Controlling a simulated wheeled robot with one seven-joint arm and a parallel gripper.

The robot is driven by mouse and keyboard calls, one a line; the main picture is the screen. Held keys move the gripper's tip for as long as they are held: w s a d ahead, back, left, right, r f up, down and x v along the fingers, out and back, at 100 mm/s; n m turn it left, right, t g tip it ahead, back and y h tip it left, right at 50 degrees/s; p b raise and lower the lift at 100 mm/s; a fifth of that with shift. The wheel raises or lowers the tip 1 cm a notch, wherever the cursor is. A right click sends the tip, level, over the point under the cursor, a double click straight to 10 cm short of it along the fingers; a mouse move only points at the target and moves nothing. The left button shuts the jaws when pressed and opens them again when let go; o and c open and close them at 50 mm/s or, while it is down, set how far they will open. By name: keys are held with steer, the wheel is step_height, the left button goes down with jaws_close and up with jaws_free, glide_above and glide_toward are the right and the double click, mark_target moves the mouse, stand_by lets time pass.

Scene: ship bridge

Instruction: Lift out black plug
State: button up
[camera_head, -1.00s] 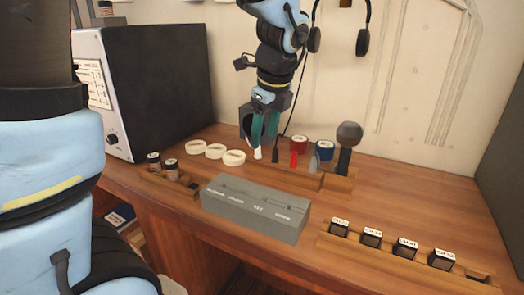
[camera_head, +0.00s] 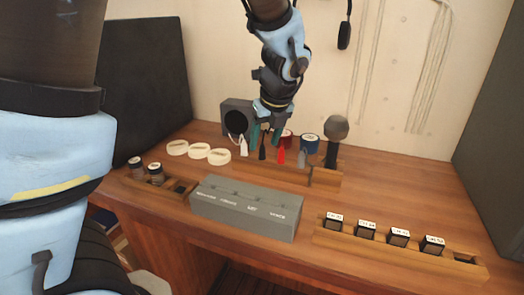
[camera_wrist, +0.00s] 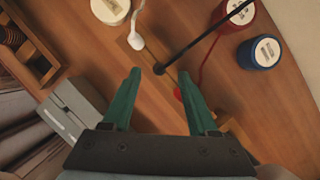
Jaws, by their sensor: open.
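The black plug (camera_head: 262,149) stands at the back of the desk in a row, between a white plug (camera_head: 243,147) and a red plug (camera_head: 281,156). A grey plug (camera_head: 302,158) is at the row's right end. My gripper (camera_head: 266,136) points down over the row, its green fingers apart. In the wrist view the black plug (camera_wrist: 160,69) shows between and just beyond the fingertips (camera_wrist: 160,77), with its black cord running up to the right. I cannot tell whether a finger touches it. The red plug (camera_wrist: 179,93) is partly hidden by the right finger.
A grey labelled box (camera_head: 245,207) stands in front. A microphone (camera_head: 336,130), red and blue rolls (camera_head: 309,143) and white discs (camera_head: 198,152) flank the row. A wooden rack (camera_head: 385,253) holds several labelled black blocks at front right.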

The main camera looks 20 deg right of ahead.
mark_target(262, 155)
steer(key=shift+x, duration=1.4)
jaws_close()
